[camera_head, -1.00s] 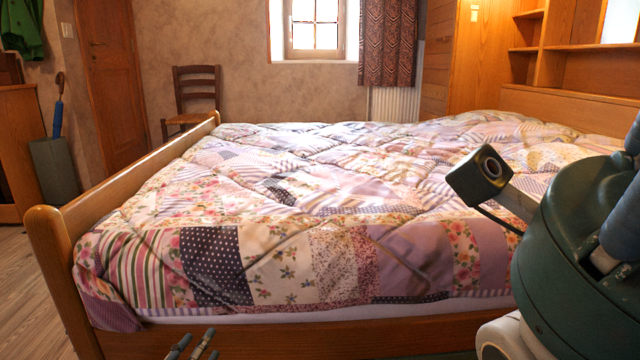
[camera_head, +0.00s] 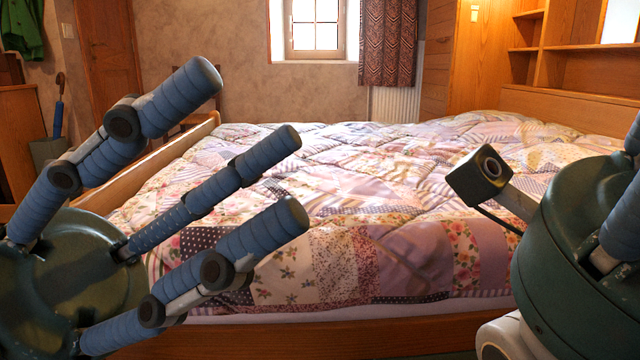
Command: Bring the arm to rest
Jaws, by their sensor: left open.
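My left gripper (camera_head: 245,140) fills the left part of the head view. Its several blue segmented fingers are spread apart and point up and to the right, with nothing between them. Its green palm is at the lower left. My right gripper (camera_head: 590,240) shows only in part at the right edge, with a green housing, a small camera on a stalk and pieces of blue finger. Its fingertips are outside the view, so its opening cannot be told.
A bed with a patchwork quilt (camera_head: 400,190) stands in front, behind both grippers in the picture. Its wooden footboard is partly hidden by my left gripper. Wooden shelves (camera_head: 590,70) are at the back right. A window (camera_head: 315,28) and curtain (camera_head: 387,45) are on the far wall.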

